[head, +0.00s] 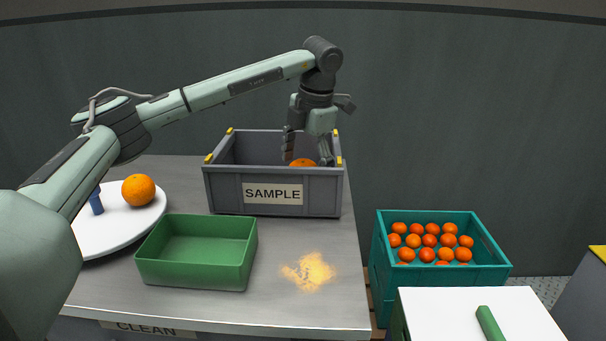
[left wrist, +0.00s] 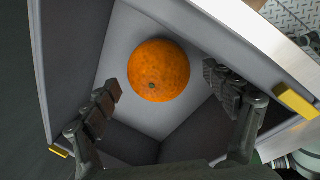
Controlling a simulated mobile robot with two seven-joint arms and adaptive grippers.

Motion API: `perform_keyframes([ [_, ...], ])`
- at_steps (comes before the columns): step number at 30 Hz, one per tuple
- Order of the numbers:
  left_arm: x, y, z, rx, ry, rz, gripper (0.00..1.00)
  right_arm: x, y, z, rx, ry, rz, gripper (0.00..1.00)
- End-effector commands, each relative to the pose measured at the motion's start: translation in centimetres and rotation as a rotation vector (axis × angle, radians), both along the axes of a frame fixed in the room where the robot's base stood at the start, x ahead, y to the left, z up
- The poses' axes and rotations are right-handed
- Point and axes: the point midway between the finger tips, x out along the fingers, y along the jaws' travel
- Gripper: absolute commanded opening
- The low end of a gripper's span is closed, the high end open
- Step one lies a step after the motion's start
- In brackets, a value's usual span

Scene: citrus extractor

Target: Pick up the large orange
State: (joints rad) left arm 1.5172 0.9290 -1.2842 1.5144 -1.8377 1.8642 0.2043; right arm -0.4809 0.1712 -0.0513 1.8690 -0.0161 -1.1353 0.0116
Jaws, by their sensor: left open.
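A large orange (head: 303,162) lies inside the grey crate marked SAMPLE (head: 225,190). Its lower part is hidden by the crate's front wall in the head view. In the left wrist view the whole orange (left wrist: 158,70) shows on the crate's pale floor (left wrist: 125,45), close to a wall. My left gripper (head: 308,160) points down into the crate with its fingers spread. In the left wrist view its two fingertips (left wrist: 163,80) are apart, one on each side of the orange, and hold nothing. My right gripper is not in view.
A white plate (head: 110,230) at left holds another orange (head: 138,190) and a blue object (head: 96,202). An empty green tray (head: 195,280) and an orange-yellow spill (head: 309,271) are in front. A teal crate (head: 490,270) of small oranges stands right, behind a white surface (head: 450,315).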

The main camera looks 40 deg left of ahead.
Motion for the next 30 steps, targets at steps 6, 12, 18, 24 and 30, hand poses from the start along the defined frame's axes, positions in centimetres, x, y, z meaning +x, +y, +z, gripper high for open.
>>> perform_keyframes([
  [6, 0.1, 0.5, -2.0, 0.001, -0.001, 0.001, 0.85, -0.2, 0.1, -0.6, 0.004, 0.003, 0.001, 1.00],
  [12, 0.1, 0.5, -2.1, 0.000, -0.002, 0.001, 0.85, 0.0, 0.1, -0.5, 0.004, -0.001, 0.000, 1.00],
  [18, 0.1, 0.5, -2.1, 0.000, -0.002, 0.000, 0.63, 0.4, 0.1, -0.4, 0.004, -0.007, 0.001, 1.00],
  [24, 0.1, 0.5, -2.1, -0.001, -0.002, 0.000, 0.38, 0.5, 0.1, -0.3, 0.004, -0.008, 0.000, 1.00],
  [30, 0.2, 0.5, -2.0, 0.000, -0.003, 0.000, 0.25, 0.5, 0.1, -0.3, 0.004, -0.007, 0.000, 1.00],
])
